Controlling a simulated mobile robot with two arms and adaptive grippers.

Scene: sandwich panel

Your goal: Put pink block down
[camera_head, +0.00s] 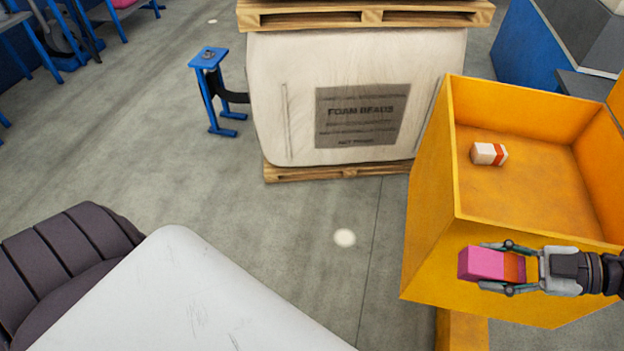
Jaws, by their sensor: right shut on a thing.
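The pink block (482,264) is held in my right gripper (508,268), which comes in from the right edge. The gripper is shut on the block, with its fingers along the block's upper and lower sides in the picture. The block shows in front of the near wall of an orange bin (430,200); I cannot tell its exact distance from that wall. A reddish-orange part shows between the fingers, behind the pink face. My left gripper is not in view.
Inside the bin lies a small white and orange block (488,154). A large white foam beads bag (300,75) stands on a wooden pallet (330,171), with another pallet (365,14) on top. A blue stand (209,60) is left of it. Grey floor (130,130) is open at left.

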